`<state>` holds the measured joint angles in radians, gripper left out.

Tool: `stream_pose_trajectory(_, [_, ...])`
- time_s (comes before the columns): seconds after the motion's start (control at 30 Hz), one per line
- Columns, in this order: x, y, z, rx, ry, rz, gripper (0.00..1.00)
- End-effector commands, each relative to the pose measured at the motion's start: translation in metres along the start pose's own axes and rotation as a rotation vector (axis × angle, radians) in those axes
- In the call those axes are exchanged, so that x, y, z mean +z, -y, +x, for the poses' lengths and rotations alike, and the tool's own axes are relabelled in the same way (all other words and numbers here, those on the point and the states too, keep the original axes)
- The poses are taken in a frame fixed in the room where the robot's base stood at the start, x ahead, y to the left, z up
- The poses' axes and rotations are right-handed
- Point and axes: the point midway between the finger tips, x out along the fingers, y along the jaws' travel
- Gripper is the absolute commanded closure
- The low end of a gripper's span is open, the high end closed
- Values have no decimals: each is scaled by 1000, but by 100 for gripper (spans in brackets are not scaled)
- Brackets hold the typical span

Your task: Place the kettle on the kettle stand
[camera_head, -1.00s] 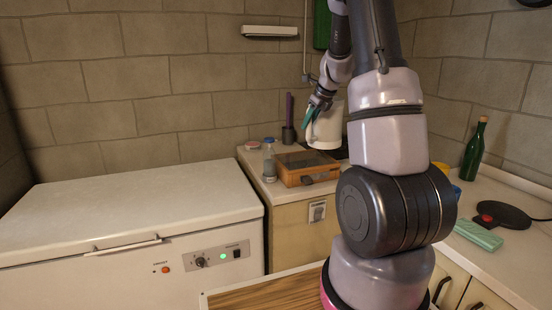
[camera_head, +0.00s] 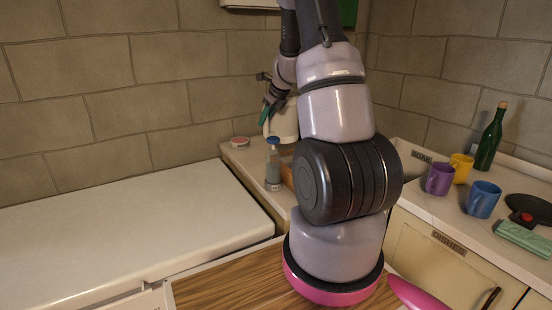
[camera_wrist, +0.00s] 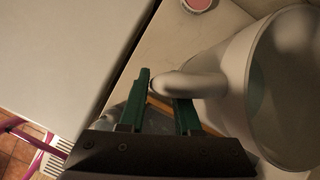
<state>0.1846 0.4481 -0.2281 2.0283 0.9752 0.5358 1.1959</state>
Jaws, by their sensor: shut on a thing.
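The white kettle (camera_head: 286,124) hangs at the back of the counter, partly hidden behind my arm. My gripper (camera_head: 268,106) is shut on its handle. In the wrist view, the green fingers of my gripper (camera_wrist: 162,92) lie on either side of the handle, and the kettle's pale body (camera_wrist: 236,70) fills the right side. I cannot tell whether the kettle's base touches anything. The kettle stand (camera_head: 540,206), a black round disc with a red part in its middle, lies on the right-hand counter, cut by the picture's right edge.
A purple mug (camera_head: 439,179), a yellow mug (camera_head: 461,167), a blue mug (camera_head: 483,199) and a green bottle (camera_head: 490,138) stand near the stand. A clear bottle (camera_head: 273,170) stands near the kettle. The white chest (camera_head: 120,225) is clear on top.

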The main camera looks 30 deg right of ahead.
Motion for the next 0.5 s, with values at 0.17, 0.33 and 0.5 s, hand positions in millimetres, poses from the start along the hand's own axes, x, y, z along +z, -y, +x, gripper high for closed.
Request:
stream_pose_trajectory(0.17, [1, 0, 0, -16, 6, 16, 100])
stream_pose_trajectory(0.33, [2, 0, -1, -31, 14, 38, 100])
stream_pose_trajectory(0.5, [-5, 0, 9, -38, 17, 52, 100])
